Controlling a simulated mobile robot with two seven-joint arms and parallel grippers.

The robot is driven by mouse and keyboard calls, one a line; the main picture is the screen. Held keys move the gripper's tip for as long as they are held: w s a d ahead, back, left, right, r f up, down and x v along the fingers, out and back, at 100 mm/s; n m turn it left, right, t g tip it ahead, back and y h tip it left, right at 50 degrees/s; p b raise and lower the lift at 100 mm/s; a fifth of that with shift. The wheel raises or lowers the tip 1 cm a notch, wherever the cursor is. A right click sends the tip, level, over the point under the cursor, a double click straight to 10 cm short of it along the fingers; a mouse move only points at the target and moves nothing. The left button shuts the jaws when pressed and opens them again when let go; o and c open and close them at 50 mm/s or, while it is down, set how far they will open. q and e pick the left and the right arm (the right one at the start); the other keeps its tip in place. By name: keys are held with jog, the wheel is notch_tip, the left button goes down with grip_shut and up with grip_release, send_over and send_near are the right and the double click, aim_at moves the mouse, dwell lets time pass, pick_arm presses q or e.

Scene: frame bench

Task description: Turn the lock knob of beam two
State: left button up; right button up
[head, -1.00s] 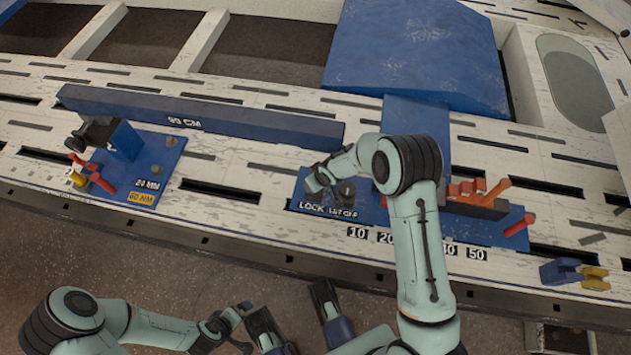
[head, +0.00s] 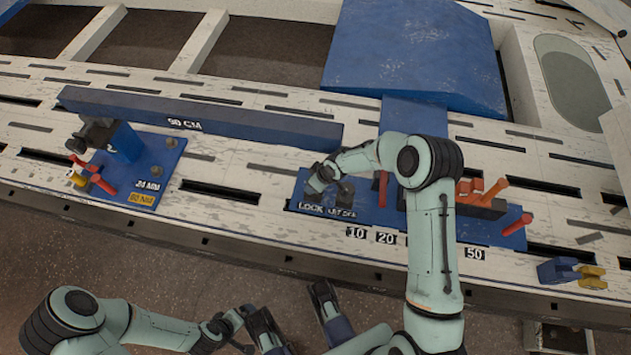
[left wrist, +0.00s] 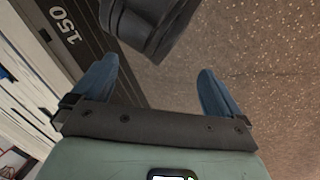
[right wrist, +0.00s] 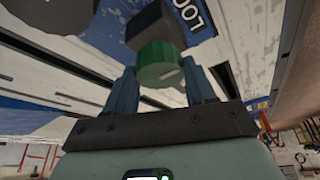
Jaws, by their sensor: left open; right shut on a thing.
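A green round knob (right wrist: 158,62) with a pale line on its face sits between the fingers of my right gripper (right wrist: 161,76). My right gripper is shut on it. A dark block (right wrist: 148,27) stands behind the knob. In the head view my right gripper (head: 316,181) is at the left end of a blue plate, just above the lock label (head: 311,206), and mostly hides the knob. My left gripper (head: 244,329) is open and empty in front of the bench; its blue fingers (left wrist: 157,90) stand apart in the left wrist view.
A long blue beam (head: 220,122) lies across the white slotted bench. A blue plate with a post (head: 126,142) and red handles (head: 103,184) stands at the left. Orange levers (head: 492,188) and a red handle (head: 517,225) are right of my right arm.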

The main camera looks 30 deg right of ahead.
jog(key=o, duration=1)
jog(key=shift+o, duration=0.2)
jog(key=v, duration=0.2)
jog(key=shift+s+d+r+p, duration=0.1)
jog(key=shift+d+r+p, duration=0.05)
jog(key=shift+r+p, duration=0.25)
pick_arm(q)
jog(key=shift+g+h, duration=0.3)
jog(key=shift+g, duration=0.3)
jog(key=s+r, duration=0.1)
jog(key=s+d+r+p, duration=0.1)
jog(key=s+d+r, duration=0.1)
jog(key=s, duration=0.1)
jog(key=shift+p, duration=0.4)
pick_arm(e)
jog(key=s+d, duration=0.5)
jog(key=s, duration=0.6)
jog(key=shift+d, duration=0.2)
pick_arm(q)
jog(key=shift+a, duration=0.1)
